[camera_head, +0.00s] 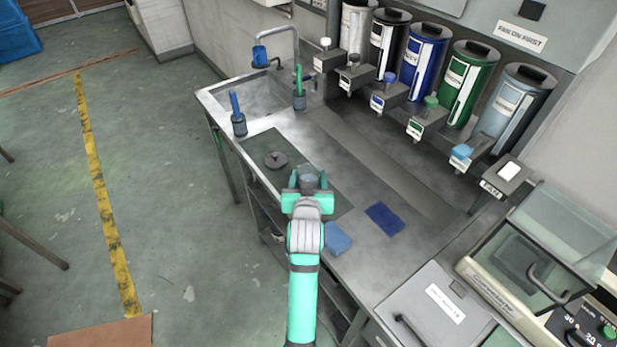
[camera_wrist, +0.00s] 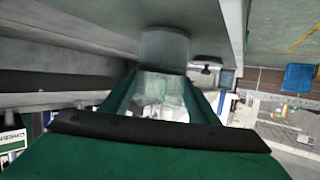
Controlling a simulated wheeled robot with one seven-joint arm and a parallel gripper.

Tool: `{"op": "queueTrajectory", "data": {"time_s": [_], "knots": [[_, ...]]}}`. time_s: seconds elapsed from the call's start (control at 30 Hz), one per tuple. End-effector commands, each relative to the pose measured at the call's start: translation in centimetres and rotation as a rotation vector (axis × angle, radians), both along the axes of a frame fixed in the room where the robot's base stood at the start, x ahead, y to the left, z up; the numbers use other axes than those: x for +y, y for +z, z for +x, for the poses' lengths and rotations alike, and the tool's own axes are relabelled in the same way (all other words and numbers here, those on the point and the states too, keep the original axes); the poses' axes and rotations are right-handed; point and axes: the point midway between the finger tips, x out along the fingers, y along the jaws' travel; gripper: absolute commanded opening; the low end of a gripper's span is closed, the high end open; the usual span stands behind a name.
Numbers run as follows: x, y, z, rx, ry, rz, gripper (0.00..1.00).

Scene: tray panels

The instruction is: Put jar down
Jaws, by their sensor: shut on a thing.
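The jar (camera_head: 309,175) is a small grey, see-through cylinder at the end of my arm, over the near part of the dark mat on the steel counter. My gripper (camera_head: 308,188), with green fingers, is shut on it. In the wrist view the jar (camera_wrist: 165,48) shows between the fingertips, close to the grey counter surface. I cannot tell whether its base touches. The dark mat (camera_head: 318,182) is partly hidden by my gripper.
Holders with blue (camera_head: 238,118) and green (camera_head: 299,94) handles stand near the sink. A blue sponge (camera_head: 338,237) and a dark blue cloth (camera_head: 384,218) lie right of my gripper. Several colored dispensers (camera_head: 424,60) line the back wall. The strip between mat and cloth is clear.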

Motion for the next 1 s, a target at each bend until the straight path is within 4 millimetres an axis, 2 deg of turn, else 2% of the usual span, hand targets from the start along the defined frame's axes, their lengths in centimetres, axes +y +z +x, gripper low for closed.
{"op": "queueTrajectory", "data": {"time_s": [0.33, 0.37, 0.4, 0.43, 0.8, 1.0], "knots": [[-0.5, -0.2, 0.0, -0.002, -0.007, -0.001, 0.13], [-0.4, -0.3, 0.0, 0.001, -0.006, 0.000, 0.59], [-0.4, -0.3, 0.0, 0.001, -0.005, -0.001, 0.68], [-0.3, -0.3, 0.0, 0.001, -0.004, 0.000, 0.73], [0.1, 0.1, -0.1, -0.001, 0.000, 0.000, 0.73], [0.0, 1.0, -2.7, -0.001, 0.000, -0.002, 0.73]]}}
